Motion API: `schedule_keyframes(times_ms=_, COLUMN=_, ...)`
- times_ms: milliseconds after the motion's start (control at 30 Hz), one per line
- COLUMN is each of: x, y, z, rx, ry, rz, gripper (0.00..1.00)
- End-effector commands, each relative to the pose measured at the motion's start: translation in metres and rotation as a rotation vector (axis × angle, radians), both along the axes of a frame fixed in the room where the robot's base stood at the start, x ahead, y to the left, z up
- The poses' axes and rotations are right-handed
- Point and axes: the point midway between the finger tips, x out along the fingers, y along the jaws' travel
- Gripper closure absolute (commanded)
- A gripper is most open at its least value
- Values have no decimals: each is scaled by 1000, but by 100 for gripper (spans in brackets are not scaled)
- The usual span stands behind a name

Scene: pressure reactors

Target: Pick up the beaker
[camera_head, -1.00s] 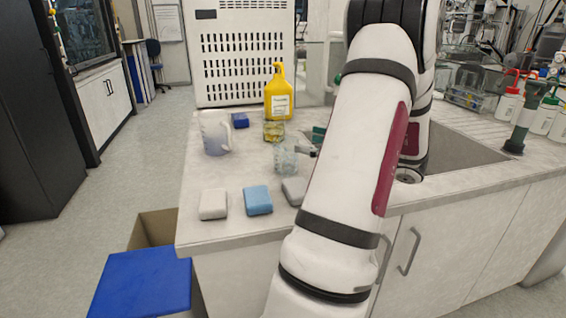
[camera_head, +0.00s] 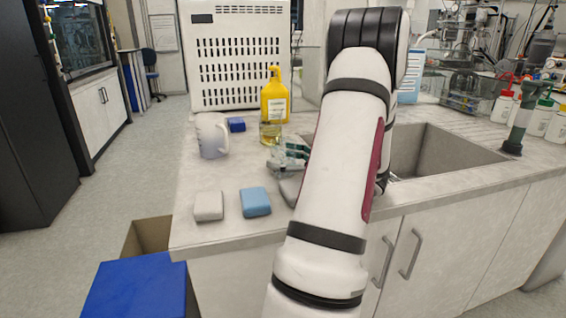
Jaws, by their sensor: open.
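A clear glass beaker (camera_head: 276,160) stands on the counter left of my arm, partly hidden behind my gripper. My gripper (camera_head: 289,155) is open, low over the counter at the beaker, its dark and greenish fingers overlapping the glass. I cannot tell whether the fingers touch it or are around it. A second glass vessel with yellowish contents (camera_head: 270,132) stands just behind, in front of a yellow bottle (camera_head: 274,98). A clear handled jug (camera_head: 211,136) stands to the left.
A white block (camera_head: 208,206), a blue block (camera_head: 255,202) and a partly hidden grey block lie near the counter's front edge. A dark blue block (camera_head: 236,125) lies behind the jug. The sink (camera_head: 440,150) is right of my arm. A large white vented unit (camera_head: 240,55) stands behind.

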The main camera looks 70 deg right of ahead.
Motion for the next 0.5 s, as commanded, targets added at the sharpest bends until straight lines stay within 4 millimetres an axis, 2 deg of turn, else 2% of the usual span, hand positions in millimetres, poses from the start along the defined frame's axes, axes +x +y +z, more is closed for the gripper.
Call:
schedule_keyframes(times_ms=233, x=4, y=-1, z=1, rx=-1, ry=-1, rz=-2, gripper=21)
schedule_keyframes(times_ms=267, x=4, y=-1, z=1, rx=-1, ry=-1, rz=-2, gripper=24)
schedule_keyframes(times_ms=500, x=4, y=-1, z=1, rx=-1, ry=0, rz=-2, gripper=76)
